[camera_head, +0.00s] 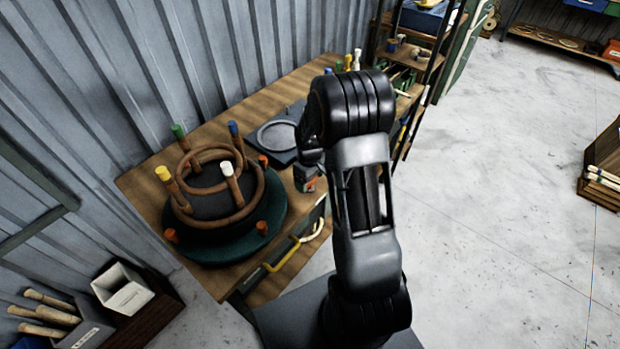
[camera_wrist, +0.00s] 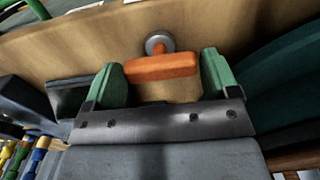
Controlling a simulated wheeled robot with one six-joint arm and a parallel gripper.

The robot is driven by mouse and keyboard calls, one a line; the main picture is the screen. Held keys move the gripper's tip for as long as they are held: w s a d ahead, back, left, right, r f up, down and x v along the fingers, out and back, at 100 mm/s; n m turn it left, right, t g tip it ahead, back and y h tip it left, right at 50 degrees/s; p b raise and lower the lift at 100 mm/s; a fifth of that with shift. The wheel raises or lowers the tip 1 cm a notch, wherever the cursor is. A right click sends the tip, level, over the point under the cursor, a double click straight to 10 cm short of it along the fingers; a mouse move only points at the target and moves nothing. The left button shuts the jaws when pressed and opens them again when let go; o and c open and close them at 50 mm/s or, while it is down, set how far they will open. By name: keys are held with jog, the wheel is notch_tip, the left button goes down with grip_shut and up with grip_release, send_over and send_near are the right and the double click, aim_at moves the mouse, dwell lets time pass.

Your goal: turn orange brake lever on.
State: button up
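The orange brake lever (camera_wrist: 160,67) shows in the wrist view as a bar lying crosswise, with a round grey metal pivot (camera_wrist: 159,44) behind it on a wooden surface. My gripper (camera_wrist: 164,77) is open, with one green fingertip pad near each end of the orange bar. I cannot tell whether the pads touch it. In the head view my arm reaches over the workbench, and I cannot clearly make out the lever or the fingertips there.
The wooden workbench (camera_head: 145,186) carries a dark green round base (camera_head: 212,249) with a brown rattan ring (camera_head: 245,206) and coloured pegs. A dark plate with a round disc (camera_head: 278,135) lies behind. A yellow handle (camera_head: 281,256) is at the bench front. Open floor (camera_head: 500,200) lies right.

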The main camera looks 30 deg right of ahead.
jog(key=c, duration=0.5)
jog(key=m+b, duration=0.1)
jog(key=m, duration=0.2)
jog(key=m+b, duration=0.1)
jog(key=m, duration=0.2)
jog(key=shift+m, duration=0.4)
jog(key=m+b, duration=0.1)
jog(key=m, duration=0.4)
jog(key=m+b, duration=0.1)
jog(key=m, duration=0.4)
jog(key=shift+m, duration=0.4)
jog(key=shift+r, duration=0.1)
jog(key=shift+w, duration=0.1)
